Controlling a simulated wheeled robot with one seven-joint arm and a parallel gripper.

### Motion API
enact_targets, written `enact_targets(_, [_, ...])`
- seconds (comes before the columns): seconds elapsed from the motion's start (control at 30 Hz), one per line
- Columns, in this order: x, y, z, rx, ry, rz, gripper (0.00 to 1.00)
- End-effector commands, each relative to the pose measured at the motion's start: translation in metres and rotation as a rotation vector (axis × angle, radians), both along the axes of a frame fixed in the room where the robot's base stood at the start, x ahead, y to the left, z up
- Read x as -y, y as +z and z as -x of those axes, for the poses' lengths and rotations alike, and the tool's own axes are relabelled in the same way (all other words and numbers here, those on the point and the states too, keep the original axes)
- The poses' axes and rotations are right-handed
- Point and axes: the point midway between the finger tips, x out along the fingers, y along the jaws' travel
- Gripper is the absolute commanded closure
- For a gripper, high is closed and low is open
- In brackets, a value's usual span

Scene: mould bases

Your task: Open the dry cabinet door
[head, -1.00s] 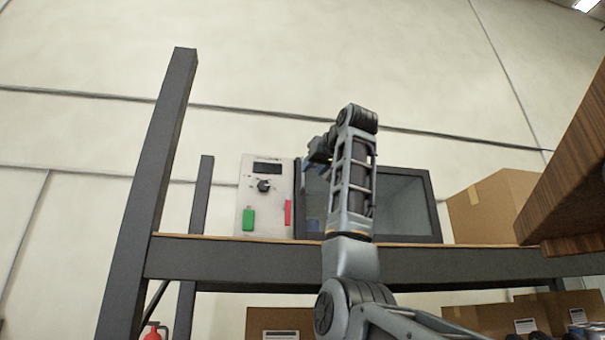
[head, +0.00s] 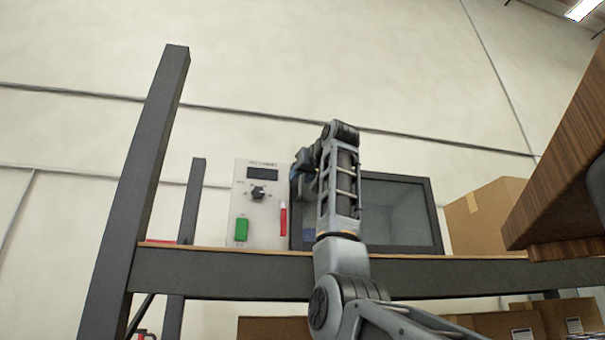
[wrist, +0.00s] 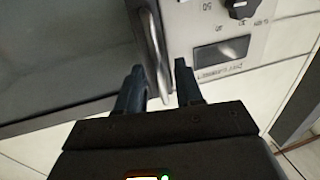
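The dry cabinet stands on a shelf, with a pale control panel (head: 258,200) at left and a dark-framed glass door (head: 400,215) at right. In the wrist view, turned over, the door glass (wrist: 60,50) is at left and the panel (wrist: 225,45) at right. A grey bar handle (wrist: 155,55) runs along the door's edge beside the panel. My gripper (wrist: 159,68) is open, and the handle shows between its two fingers with gaps on both sides. Contact cannot be told. In the head view my gripper (head: 304,174) is at the door's left edge, partly hidden by my arm.
The panel carries a green block (head: 241,229), a red strip (head: 283,220) and a black knob (head: 258,192). A dark shelf post (head: 150,160) rises at left. A cardboard box (head: 480,215) stands right of the cabinet, and a wooden piece (head: 560,160) juts in at far right.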

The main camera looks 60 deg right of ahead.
Motion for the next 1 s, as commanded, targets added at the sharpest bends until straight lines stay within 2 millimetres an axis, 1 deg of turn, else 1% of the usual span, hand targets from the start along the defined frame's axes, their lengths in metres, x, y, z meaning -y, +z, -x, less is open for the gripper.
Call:
enact_targets(0.17, [0.0, -0.0004, 0.0, 0.0, 0.0, 0.0, 0.65])
enact_targets(0.53, [-0.0001, -0.0003, 0.0002, 0.0, 0.0, 0.0, 1.0])
enact_targets(1.0, [-0.0003, -0.0002, 0.0002, 0.0, 0.0, 0.0, 1.0])
